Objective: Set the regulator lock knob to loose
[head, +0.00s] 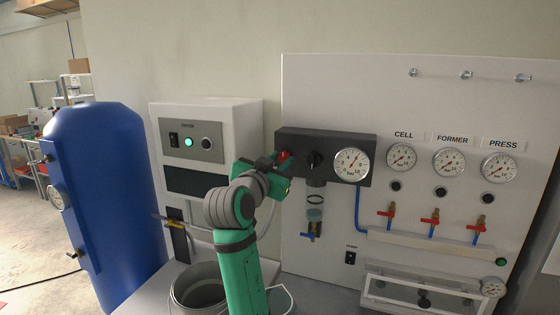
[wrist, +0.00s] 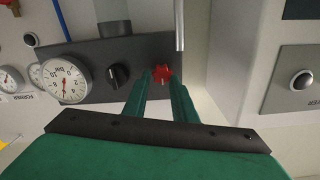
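The black regulator block (head: 364,182) is on the white panel. It carries a red star-shaped knob (wrist: 162,74), a black pointer knob (head: 315,160) and a round bar gauge (head: 351,164). The black knob also shows in the wrist view (wrist: 119,75); no markings around either knob are readable, so I cannot tell which is the lock knob. My gripper (wrist: 161,80) is at the red knob, its green fingers apart with the knob showing between their tips. I cannot tell whether they touch it. In the head view my gripper (head: 283,172) partly covers the red knob (head: 284,155).
A white control box (head: 240,120) with a green lamp stands left of the block. A blue tank (head: 105,190) is farther left. Gauges, red-handled valves (head: 431,221) and a blue hose (head: 358,210) are to the right. A grey bucket (head: 172,305) stands below my arm.

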